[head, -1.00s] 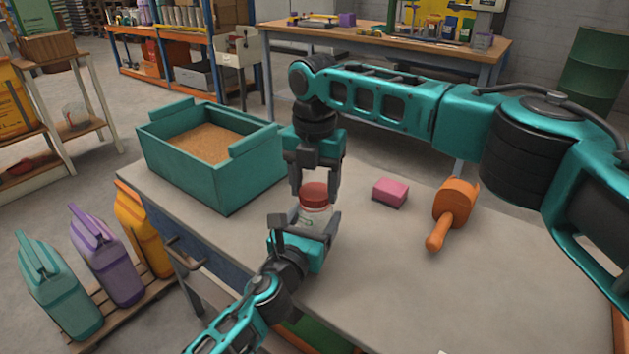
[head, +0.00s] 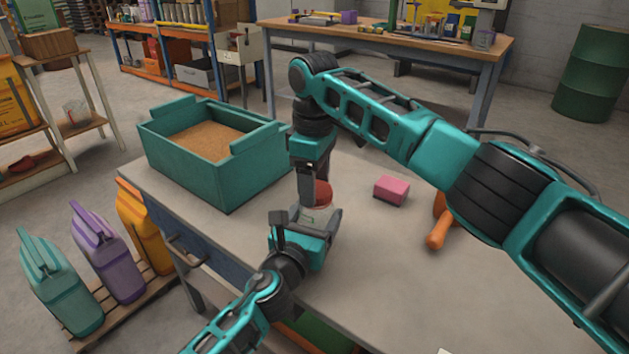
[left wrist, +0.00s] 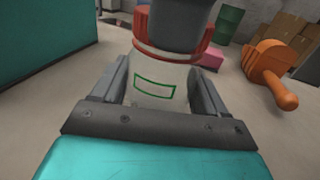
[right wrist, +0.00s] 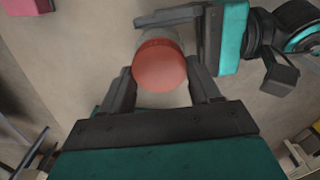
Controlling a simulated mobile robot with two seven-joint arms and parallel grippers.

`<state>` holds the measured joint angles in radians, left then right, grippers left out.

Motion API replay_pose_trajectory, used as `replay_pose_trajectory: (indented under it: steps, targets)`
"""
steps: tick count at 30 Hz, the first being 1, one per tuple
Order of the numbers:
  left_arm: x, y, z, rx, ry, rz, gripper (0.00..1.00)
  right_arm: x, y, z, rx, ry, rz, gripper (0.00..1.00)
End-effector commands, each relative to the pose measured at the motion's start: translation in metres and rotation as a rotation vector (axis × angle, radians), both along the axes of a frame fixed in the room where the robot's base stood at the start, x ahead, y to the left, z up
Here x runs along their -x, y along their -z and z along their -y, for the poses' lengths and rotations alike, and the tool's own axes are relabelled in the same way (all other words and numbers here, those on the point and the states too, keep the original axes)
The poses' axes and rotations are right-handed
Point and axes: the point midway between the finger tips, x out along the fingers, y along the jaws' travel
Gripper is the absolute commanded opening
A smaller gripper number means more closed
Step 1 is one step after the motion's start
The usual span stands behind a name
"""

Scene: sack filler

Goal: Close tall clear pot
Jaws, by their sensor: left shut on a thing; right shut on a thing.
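The tall clear pot (head: 318,214) stands upright at the work table's left part, with a green outlined label facing me in the left wrist view (left wrist: 155,86). My left gripper (head: 308,222) is shut around the pot's body from the near side. The red lid (head: 323,193) sits on the pot's top and shows as a round red disc in the right wrist view (right wrist: 160,68). My right gripper (head: 316,188) comes from above and is shut on the lid. The right gripper's fingers hide part of the lid, so I cannot tell how tightly it is seated.
A teal bin of brown grain (head: 222,183) stands left of the pot. A pink block (head: 391,190) lies to the right. An orange scoop (head: 437,236) lies further right, partly behind my right arm. Coloured jugs (head: 106,256) stand on a pallet at left.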

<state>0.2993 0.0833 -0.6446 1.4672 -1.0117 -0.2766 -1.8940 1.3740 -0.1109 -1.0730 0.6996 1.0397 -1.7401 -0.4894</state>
Motion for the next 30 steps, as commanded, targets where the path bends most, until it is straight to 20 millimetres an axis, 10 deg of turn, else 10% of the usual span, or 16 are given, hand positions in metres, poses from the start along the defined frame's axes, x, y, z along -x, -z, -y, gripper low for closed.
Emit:
replay_pose_trajectory:
  steps: [30]
  targets:
    - [0.0001, 0.0025, -0.001, -0.002, -0.002, -0.005, 0.0, -0.0004, 0.0003, 0.0042, -0.001, 2.1, -0.001, 0.34]
